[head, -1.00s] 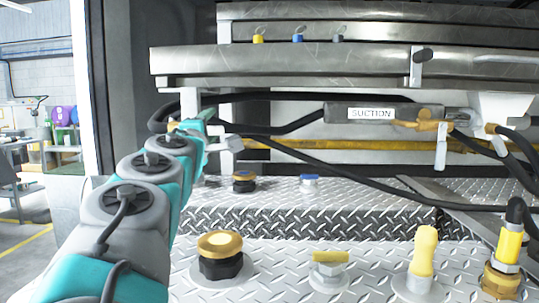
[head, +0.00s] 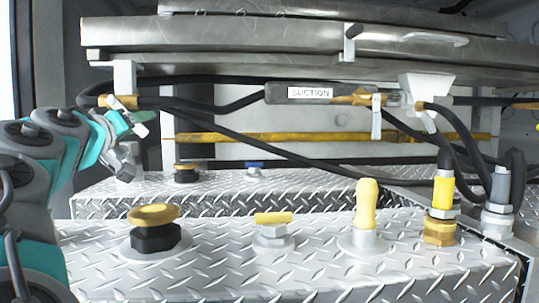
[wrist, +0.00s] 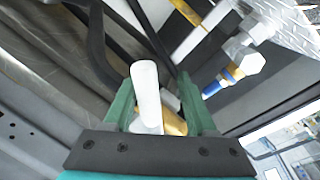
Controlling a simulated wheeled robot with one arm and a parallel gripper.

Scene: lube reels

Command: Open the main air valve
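In the wrist view, a metal valve fitting (wrist: 243,60) with a blue handle (wrist: 222,82) is to the right of my gripper (wrist: 158,100), apart from its fingers. No label shows that it is the main air valve. My gripper's green fingers are spread; a white rounded bar (wrist: 146,95) and a brass piece (wrist: 174,120) appear between or beyond them, and I cannot tell whether they touch. In the head view, my gripper (head: 130,122) is at the left, by a brass hose end (head: 122,102) and above a grey metal fitting (head: 125,160). The blue handle is not clearly visible there.
A hose marked SUCTION (head: 310,92) hangs below steel shelves (head: 260,38). Black hoses cross the middle. The diamond-plate deck (head: 205,255) carries a yellow-topped black cap (head: 153,235), a yellow-handled fitting (head: 274,232) and a yellow post (head: 365,210).

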